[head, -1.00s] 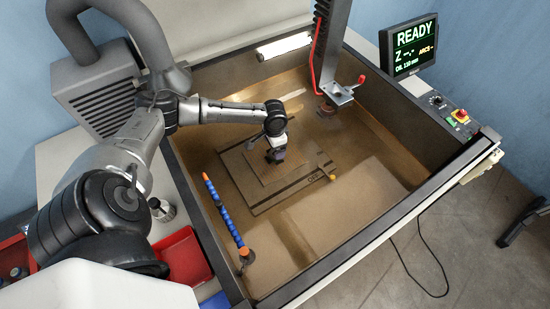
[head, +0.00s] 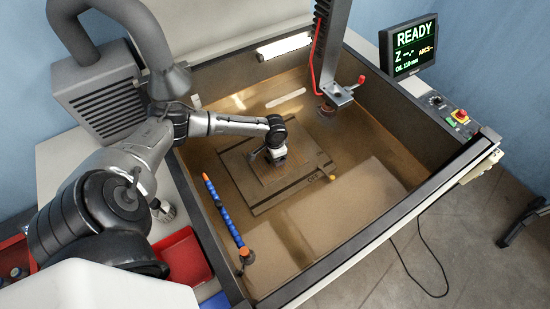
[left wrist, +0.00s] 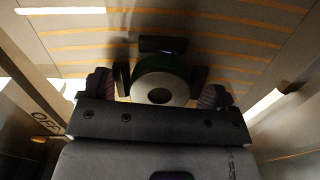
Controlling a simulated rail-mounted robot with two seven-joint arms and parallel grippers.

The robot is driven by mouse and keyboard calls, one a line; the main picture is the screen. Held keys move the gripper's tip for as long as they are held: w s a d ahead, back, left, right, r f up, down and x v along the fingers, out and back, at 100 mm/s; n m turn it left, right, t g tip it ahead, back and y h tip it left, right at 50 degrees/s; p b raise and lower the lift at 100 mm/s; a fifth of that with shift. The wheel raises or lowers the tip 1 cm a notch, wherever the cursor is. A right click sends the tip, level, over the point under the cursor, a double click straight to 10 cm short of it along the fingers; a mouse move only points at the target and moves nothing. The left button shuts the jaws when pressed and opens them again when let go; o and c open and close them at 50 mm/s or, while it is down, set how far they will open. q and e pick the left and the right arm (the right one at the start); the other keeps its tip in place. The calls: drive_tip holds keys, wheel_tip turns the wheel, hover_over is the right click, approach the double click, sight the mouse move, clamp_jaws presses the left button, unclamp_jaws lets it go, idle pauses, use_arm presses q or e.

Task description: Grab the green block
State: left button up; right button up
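My left gripper (head: 276,158) reaches down over the plate in the tank in the head view; its tips are hard to make out there. In the left wrist view, its two dark fingers (left wrist: 160,78) stand apart on either side of a round thing with a green edge, likely the green block (left wrist: 154,63). A pale metal ring with a dark hole covers most of its near face. The fingers look open around it, with no clear contact. I cannot make out the green block in the head view. My right gripper is not in view.
The plate (head: 262,203) lies in a brown, liquid-looking tank. A blue jointed hose (head: 222,209) stands left of it. A vertical post with a bracket (head: 338,94) and red cable hangs to the right. A red tray (head: 186,258) sits outside the tank's left wall. The tank's near right is clear.

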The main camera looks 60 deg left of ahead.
use_arm(q)
drive_tip(key=c, duration=1.2)
drive_tip(key=shift+r, duration=0.2)
